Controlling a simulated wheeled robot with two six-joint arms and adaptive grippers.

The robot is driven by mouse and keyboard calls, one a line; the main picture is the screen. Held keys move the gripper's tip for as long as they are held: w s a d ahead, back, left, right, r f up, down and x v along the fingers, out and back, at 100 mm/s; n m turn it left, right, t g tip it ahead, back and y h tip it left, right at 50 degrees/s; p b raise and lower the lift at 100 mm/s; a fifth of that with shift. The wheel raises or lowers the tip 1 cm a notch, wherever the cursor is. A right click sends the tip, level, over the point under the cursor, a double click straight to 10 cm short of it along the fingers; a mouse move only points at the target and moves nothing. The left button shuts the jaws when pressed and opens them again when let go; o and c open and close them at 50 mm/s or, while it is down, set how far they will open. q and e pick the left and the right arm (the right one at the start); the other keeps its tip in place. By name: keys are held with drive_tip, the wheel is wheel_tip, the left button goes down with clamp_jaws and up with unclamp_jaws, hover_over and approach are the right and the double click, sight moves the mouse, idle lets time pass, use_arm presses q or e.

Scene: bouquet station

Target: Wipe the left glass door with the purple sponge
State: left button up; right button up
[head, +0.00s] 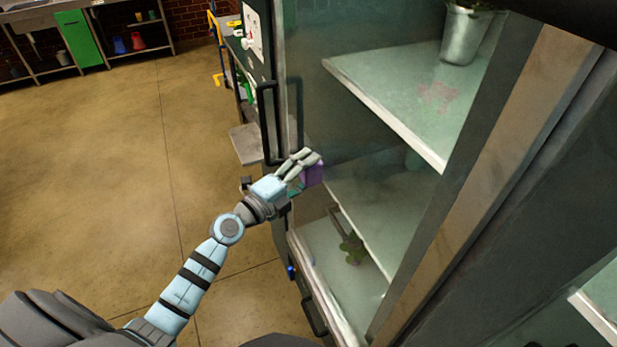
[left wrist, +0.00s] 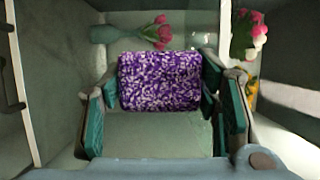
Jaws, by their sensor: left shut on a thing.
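The purple sponge (head: 313,173) is at the left part of the left glass door (head: 350,130) in the head view. My left gripper (head: 300,165) is shut on the sponge and holds it at the glass, close to the dark vertical door handle (head: 267,120). In the left wrist view the speckled purple sponge (left wrist: 160,82) sits between the green-padded fingers of my left gripper (left wrist: 162,105). I cannot tell whether the sponge touches the glass. My right gripper is not in view.
Behind the glass are pale shelves with a metal bucket (head: 463,35) on the upper one. Pink flowers (left wrist: 162,32) show in the left wrist view. A wide door frame post (head: 490,190) stands to the right. The floor (head: 90,180) at left is clear.

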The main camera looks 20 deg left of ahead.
use_arm(q)
drive_tip(key=s+a+b, duration=0.3)
drive_tip(key=s+a, duration=0.3)
drive_tip(key=shift+s, duration=0.35)
idle(0.6)
